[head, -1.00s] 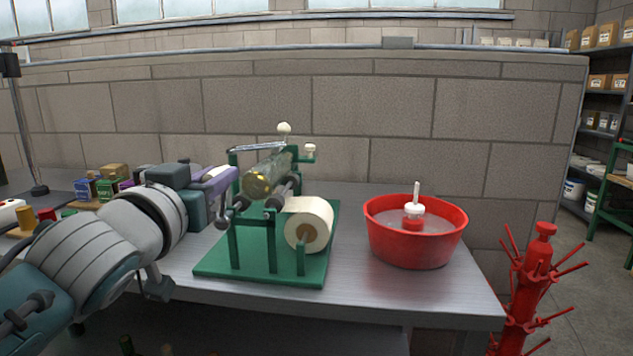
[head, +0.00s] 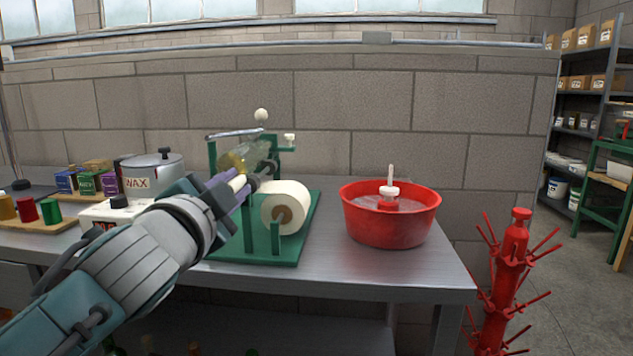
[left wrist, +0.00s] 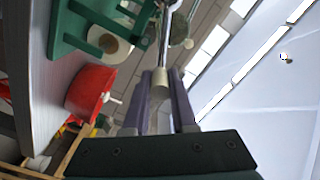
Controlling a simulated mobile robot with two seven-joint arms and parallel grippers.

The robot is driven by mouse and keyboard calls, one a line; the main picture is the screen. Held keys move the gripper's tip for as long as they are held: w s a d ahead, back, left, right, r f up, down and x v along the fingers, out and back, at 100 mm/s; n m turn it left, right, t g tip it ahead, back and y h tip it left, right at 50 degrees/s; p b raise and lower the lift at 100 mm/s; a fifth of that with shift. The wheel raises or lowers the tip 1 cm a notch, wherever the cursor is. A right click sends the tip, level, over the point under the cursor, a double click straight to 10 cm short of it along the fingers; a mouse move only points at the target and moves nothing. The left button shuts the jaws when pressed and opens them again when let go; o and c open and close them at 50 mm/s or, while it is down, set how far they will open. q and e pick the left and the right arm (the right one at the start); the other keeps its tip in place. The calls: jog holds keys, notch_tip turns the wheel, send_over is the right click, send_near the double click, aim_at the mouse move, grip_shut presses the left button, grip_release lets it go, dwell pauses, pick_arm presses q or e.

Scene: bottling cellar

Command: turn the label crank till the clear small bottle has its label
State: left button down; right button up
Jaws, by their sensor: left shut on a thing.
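The label machine has a green stand (head: 285,250) on the steel bench, with a white label roll (head: 292,200) at its front. The clear small bottle (head: 240,157) lies on its side on the dark rollers above the roll. Its glass looks yellowish, and I cannot tell whether a label is on it. My left gripper (head: 236,186) is at the machine's near left side. Its purple fingers are shut on the cream knob of the label crank (left wrist: 160,82), whose metal rod shows beyond it in the left wrist view. My right gripper is not in view.
A red basin (head: 392,228) stands on the bench right of the machine. A wax pot (head: 150,175) and colored boxes (head: 88,182) stand at the left. A red bottle tree (head: 510,270) stands on the floor beyond the bench's right end. Bench between machine and basin is clear.

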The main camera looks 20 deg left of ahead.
pick_arm(q)
notch_tip(320, 180, down, 8)
jog(key=m+b, duration=0.6)
jog(key=m, duration=0.5)
jog(key=shift+a+f+m, duration=0.25)
jog(key=shift+a+m, duration=0.15)
jog(key=shift+s, duration=0.15)
jog(key=c, duration=0.7)
grip_release()
jog(key=shift+c, duration=0.2)
jog(key=v, duration=1)
jog(key=shift+p, duration=0.3)
